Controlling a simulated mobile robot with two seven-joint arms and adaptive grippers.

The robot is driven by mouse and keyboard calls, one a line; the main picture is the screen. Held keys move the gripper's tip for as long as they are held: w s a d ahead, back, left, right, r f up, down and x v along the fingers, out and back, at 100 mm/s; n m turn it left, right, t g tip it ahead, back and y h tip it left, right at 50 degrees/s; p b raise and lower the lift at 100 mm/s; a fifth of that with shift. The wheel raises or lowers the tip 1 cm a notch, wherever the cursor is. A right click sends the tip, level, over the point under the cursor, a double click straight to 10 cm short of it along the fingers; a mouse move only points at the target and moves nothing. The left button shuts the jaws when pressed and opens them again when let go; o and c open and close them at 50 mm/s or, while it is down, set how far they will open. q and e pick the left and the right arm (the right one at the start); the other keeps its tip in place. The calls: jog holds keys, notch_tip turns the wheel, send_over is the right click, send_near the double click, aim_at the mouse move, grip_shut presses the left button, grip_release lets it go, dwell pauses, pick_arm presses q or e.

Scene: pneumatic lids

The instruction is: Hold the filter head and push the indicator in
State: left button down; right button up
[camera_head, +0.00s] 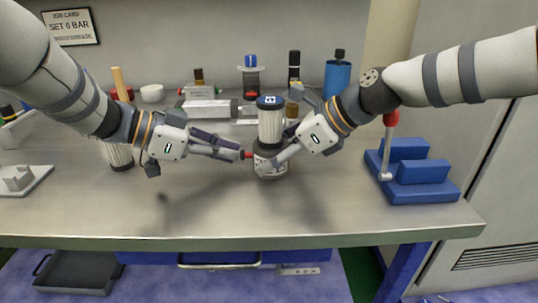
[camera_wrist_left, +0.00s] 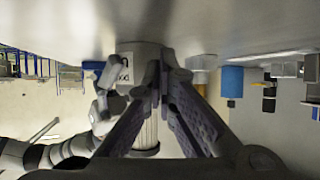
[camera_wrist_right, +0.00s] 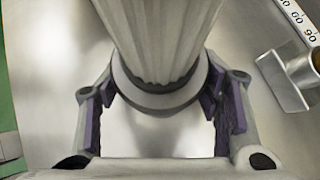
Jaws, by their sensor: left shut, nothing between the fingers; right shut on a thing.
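The filter stands upright on the bench in the head view, with a white ribbed body (camera_head: 271,128) and a dark cap on top. Its grey filter head (camera_head: 272,174) is the wide collar at the bottom. My right gripper (camera_head: 264,164) is shut on the filter head from the right; the right wrist view shows the grey collar (camera_wrist_right: 160,98) between its purple-padded fingers. The small red indicator (camera_head: 248,155) sticks out on the head's left side. My left gripper (camera_head: 240,154) is shut and empty, its tips at the indicator; whether they touch cannot be told.
A blue stepped block (camera_head: 425,178) with a red-knobbed lever stands at the right. A second ribbed filter (camera_head: 120,156) is partly behind my left arm. Bottles and fittings (camera_head: 250,75) line the back. A white bracket (camera_head: 18,178) lies left. The front bench is clear.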

pick_arm(q)
jog(key=shift+d, duration=0.75)
pick_arm(e)
jog(key=shift+r, duration=0.1)
pick_arm(q)
jog(key=shift+r, duration=0.1)
jog(key=shift+a+r, duration=0.75)
jog(key=shift+a, duration=0.15)
jog(key=shift+a+r, duration=0.7)
jog(key=shift+a, duration=0.2)
jog(key=v, duration=1.2)
pick_arm(e)
jog(key=o, duration=1.3)
jog(key=shift+c, duration=0.2)
